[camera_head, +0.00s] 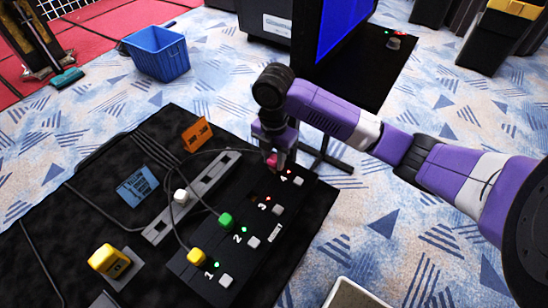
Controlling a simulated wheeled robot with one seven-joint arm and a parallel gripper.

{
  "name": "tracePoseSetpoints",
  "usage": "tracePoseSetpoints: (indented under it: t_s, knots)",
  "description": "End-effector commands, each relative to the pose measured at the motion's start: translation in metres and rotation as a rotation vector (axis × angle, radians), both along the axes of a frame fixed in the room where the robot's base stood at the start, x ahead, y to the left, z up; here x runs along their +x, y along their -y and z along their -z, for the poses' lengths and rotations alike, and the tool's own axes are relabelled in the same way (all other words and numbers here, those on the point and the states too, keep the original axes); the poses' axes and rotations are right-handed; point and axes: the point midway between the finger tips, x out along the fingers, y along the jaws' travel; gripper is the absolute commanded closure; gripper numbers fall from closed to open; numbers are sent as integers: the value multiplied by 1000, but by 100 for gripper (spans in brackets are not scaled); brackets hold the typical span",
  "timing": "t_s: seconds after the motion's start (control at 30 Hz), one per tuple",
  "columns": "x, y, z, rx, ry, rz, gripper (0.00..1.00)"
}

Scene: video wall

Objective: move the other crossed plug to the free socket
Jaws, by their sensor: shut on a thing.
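My gripper (277,157) points down at the far end of the black socket panel (218,254), beside the number 4. It is shut on a pinkish-red plug (272,162), mostly hidden by the fingers. I cannot tell whether that plug is seated or lifted. A yellow plug (196,256) stands at number 1 and a green plug (225,220) at number 2, each with a green light. The place at number 3 (264,205) shows no plug and a red light. The light at 4 is also red.
A grey strip (210,187) with a white plug (181,196) lies behind the panel, with cables between. A blue card (137,185), an orange card (197,134) and a yellow box (108,260) stand on the black table. A blue bin (158,54) is on the carpet.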

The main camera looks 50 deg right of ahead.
Motion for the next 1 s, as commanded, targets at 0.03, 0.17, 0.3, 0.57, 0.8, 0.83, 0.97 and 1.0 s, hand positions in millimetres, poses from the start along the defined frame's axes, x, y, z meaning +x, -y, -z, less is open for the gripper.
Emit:
tracePoseSetpoints:
  t_s: [0.03, 0.17, 0.3, 0.57, 0.8, 0.83, 0.97, 1.0]
  knots:
    - [0, 0, 2, 0, 0, 0, 100]
    - [0, 0, 4, 0, 0, 0, 100]
    - [0, 0, 7, 1, 0, 0, 100]
    - [0, 0, 11, 1, 0, 0, 100]
    - [0, 0, 10, 0, 0, 0, 45]
    - [0, 0, 10, 0, 0, 0, 45]
    - [0, 0, 10, 0, 0, 0, 37]
    - [0, 0, 10, 0, 0, 0, 29]
